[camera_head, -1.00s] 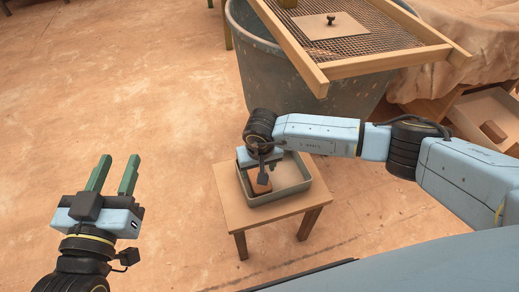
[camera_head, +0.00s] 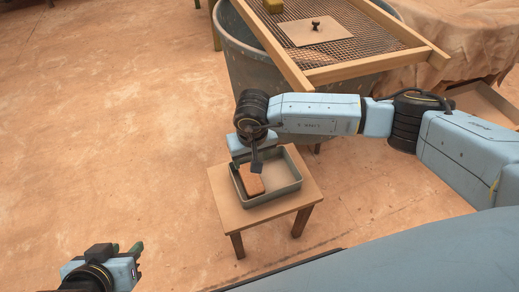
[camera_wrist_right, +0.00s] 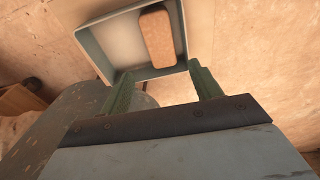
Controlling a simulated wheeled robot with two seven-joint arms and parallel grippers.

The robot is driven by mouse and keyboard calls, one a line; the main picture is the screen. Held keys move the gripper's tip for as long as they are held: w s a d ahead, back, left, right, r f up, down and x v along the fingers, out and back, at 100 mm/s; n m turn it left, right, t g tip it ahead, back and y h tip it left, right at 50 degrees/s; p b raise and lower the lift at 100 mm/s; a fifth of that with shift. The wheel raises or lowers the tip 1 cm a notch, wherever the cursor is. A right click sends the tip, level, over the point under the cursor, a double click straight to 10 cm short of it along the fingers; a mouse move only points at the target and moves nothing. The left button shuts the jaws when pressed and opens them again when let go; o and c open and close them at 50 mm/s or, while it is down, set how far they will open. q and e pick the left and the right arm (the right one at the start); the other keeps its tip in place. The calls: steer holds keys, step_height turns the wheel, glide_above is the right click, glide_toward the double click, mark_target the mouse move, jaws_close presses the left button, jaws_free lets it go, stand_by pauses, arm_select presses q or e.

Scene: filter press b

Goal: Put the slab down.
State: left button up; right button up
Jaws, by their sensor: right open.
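The slab (camera_head: 253,181), a brown block with rounded corners, lies in the grey tray (camera_head: 291,184) on its left side, partly hidden by my right gripper in the head view. In the right wrist view the slab (camera_wrist_right: 157,36) rests inside the tray (camera_wrist_right: 98,46). My right gripper (camera_wrist_right: 164,86) is open and empty. It is above the tray, apart from the slab, with nothing between its fingers.
The tray stands on a small wooden table (camera_head: 226,205). Behind it is a large grey tub (camera_head: 230,70) with a wood-framed mesh screen (camera_head: 350,35) on top, holding a knobbed board (camera_head: 316,32). Bare floor lies to the left.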

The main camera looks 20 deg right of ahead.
steer(key=s+a+r+m+g+y, duration=0.1)
steer(key=s+a+r+m+y, duration=0.4)
steer(key=a, duration=0.5)
steer(key=s+a+r+m+g+y, duration=0.25)
steer(key=s+a+r+y, duration=0.3)
steer(key=a+y, duration=0.4)
step_height(320, 180, up, 14)
steer(key=w+m+t+y, duration=0.3)
steer(key=m+t+y, duration=0.3)
steer(key=m+t, duration=0.9)
steer(key=w+d+m+t+h, duration=0.45)
steer(key=d+m+h, duration=0.45)
steer(key=m, duration=1.2)
steer(key=d+f+m+h, duration=0.75)
steer(key=d+m, duration=0.25)
steer(key=m, duration=0.4)
steer(key=s+d+f+m+g+h, duration=0.1)
steer(key=s+d+f+m+g, duration=0.3)
steer(key=s+f+m+g, duration=0.1)
steer(key=s+d+f+m+g+h, duration=0.1)
steer(key=s+d+f+m+g, duration=0.3)
steer(key=s+f+m, duration=0.3)
steer(key=shift+s+f+m+g+h, duration=0.2)
steer(key=shift+s+m+g+h, duration=0.15)
steer(key=shift+s, duration=0.65)
